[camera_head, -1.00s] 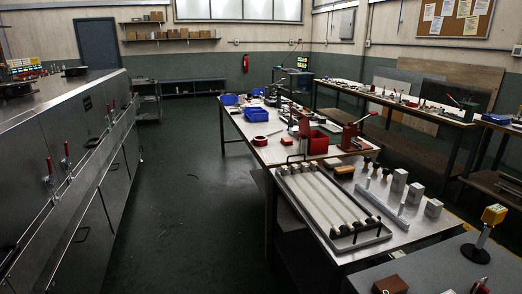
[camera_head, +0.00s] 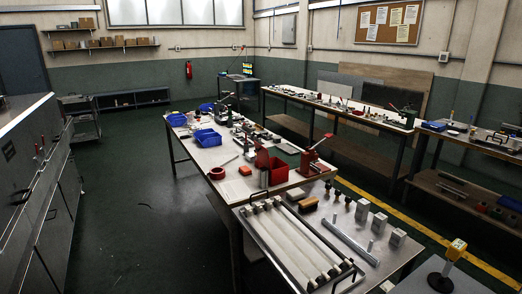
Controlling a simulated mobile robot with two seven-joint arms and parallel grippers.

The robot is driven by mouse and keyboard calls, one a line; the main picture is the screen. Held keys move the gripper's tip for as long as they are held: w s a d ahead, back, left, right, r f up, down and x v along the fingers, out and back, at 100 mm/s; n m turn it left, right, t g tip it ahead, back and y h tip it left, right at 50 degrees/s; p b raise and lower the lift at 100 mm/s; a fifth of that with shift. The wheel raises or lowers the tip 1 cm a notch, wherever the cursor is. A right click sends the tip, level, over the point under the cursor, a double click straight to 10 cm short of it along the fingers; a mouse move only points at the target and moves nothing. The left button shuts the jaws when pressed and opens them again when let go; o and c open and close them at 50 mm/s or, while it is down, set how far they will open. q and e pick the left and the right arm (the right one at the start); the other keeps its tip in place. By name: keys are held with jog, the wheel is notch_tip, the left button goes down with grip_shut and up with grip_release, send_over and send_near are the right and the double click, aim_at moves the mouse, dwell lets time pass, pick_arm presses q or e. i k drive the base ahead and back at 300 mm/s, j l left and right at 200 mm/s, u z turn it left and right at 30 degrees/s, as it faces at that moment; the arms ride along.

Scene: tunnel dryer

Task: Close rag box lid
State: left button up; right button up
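A red open-topped box (camera_head: 277,175) stands on the long work table, right of its middle. A darker red panel, which looks like its raised lid (camera_head: 262,158), stands upright at its left side. I take this to be the rag box, though no label is readable. What lies inside cannot be made out. Neither of my grippers is in view.
A yellow-topped device (camera_head: 447,266) stands front right. Floor (camera_head: 140,215) left of the table is clear, up to the grey machine (camera_head: 30,190).

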aim_at(262, 152)
jog(key=i, duration=0.5)
jog(key=i+j, duration=1.4)
jog(key=i, duration=0.25)
jog(key=i+j+z, duration=0.2)
jog(key=z, duration=0.2)
jog(key=i+j+z, duration=0.15)
jog(key=z, duration=1.3)
